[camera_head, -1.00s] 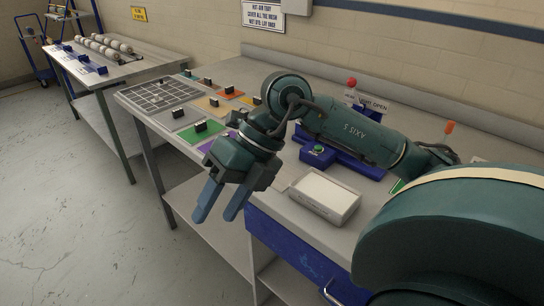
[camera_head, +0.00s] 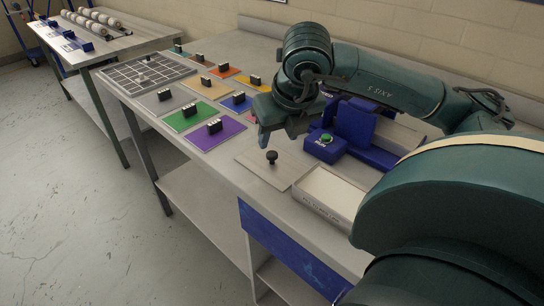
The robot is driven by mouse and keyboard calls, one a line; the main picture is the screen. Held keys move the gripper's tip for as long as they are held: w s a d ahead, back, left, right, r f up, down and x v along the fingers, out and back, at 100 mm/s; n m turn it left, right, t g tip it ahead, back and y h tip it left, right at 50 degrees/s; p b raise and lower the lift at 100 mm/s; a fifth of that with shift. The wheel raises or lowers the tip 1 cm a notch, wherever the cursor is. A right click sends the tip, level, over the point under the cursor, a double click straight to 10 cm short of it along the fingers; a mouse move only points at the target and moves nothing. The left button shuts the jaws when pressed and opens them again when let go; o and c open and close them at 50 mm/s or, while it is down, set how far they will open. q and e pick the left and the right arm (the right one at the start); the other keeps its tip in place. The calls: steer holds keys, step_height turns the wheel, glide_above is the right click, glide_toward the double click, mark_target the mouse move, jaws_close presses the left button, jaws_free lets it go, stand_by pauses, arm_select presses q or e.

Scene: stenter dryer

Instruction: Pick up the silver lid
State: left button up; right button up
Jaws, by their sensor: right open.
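A flat silver-grey square lid (camera_head: 270,172) with a round black knob (camera_head: 272,157) lies on the workbench, beside the white tray. My right gripper (camera_head: 277,137) is open and points down, behind and above the knob in the picture. Its fingers look empty and apart from the knob; the exact gap is hard to tell. My left gripper is not in view.
An open tray with white contents (camera_head: 328,192) stands right of the lid. A blue device with a green button (camera_head: 325,145) is behind it. Several coloured plates with black handles, including a purple one (camera_head: 216,134), and a grid panel (camera_head: 148,72) lie to the left.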

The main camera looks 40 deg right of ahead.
mark_target(272, 154)
steer(key=shift+a+x, duration=0.15)
steer(key=shift+x, duration=1.35)
steer(key=shift+a+x, duration=0.1)
steer(key=shift+x, duration=1.4)
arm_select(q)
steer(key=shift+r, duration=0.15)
arm_select(e)
steer(key=shift+s+f, duration=0.1)
steer(key=shift+c, duration=0.5)
jaws_close()
